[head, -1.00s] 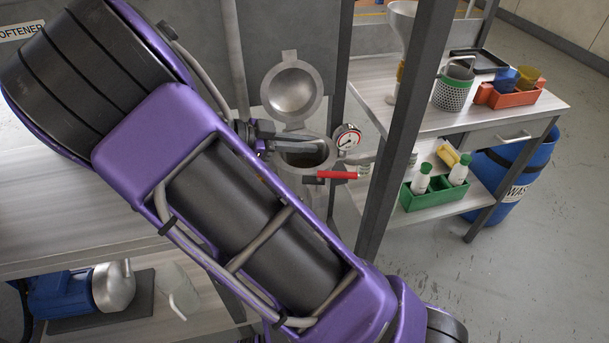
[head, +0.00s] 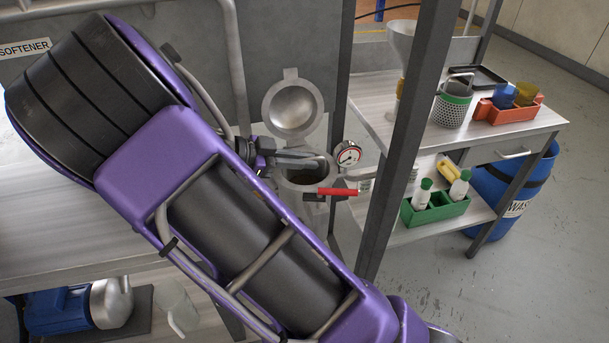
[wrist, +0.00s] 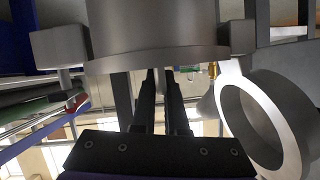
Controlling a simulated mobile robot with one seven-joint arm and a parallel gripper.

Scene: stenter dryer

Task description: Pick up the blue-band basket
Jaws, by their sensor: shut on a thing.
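My gripper (head: 318,160) reaches over the open mouth of a grey metal pot (head: 306,200). In the wrist view its two dark fingers (wrist: 160,80) are close together, their tips overlapping the pot's outline. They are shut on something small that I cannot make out. No blue band shows in either view, and the pot's inside is mostly dark and hidden. A basket with a green band (head: 452,110) and a loop handle stands on the right-hand table, away from my gripper.
The pot's round lid (head: 292,105) stands open behind it. A red-handled lever (head: 338,191) and a dial gauge (head: 348,154) are at its right. A dark upright post (head: 408,130) stands between the pot and the table (head: 375,85). A red tray (head: 508,112) holds cups.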

